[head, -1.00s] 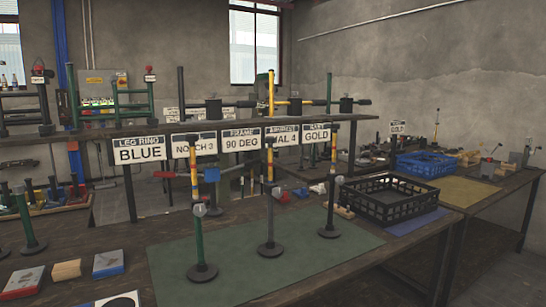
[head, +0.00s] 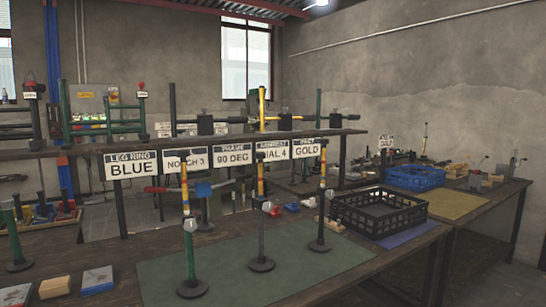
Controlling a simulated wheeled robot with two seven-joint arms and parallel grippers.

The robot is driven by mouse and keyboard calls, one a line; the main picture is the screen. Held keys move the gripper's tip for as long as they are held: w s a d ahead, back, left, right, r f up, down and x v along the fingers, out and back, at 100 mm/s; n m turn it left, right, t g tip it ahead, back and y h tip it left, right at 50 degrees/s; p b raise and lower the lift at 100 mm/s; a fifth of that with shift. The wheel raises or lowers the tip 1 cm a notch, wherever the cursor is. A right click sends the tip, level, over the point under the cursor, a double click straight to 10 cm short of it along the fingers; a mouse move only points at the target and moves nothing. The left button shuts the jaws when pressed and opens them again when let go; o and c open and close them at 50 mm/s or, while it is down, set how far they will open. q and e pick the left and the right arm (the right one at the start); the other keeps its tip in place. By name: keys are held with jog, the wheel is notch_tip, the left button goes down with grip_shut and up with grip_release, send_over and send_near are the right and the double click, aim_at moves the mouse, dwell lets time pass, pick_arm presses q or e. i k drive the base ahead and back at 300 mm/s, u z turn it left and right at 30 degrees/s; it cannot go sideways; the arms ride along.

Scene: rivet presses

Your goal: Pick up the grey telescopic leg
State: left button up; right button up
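Three upright telescopic legs on round dark bases stand on a green mat (head: 225,270) on the near table. The middle leg (head: 262,238) has a dark grey lower tube, a light clamp knob and a yellow upper part with coloured bands; it looks like the grey one. The left leg (head: 190,258) has a green lower tube. The right leg (head: 321,226) has a dark lower tube whose exact colour I cannot tell. Neither of my grippers is in view.
A black crate (head: 380,224) stands right of the mat, and a blue crate (head: 415,180) sits on the far right table. A shelf with signs (head: 132,165) runs behind the legs. Small boxes (head: 97,280) lie at the front left.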

aim_at(261, 264)
jog(key=z, duration=0.3)
jog(key=k, duration=0.45)
jog(key=z, duration=0.8)
jog(key=i, duration=1.8)
jog(key=u, duration=1.45)
jog(key=i, duration=0.9)
jog(key=u, duration=0.75)
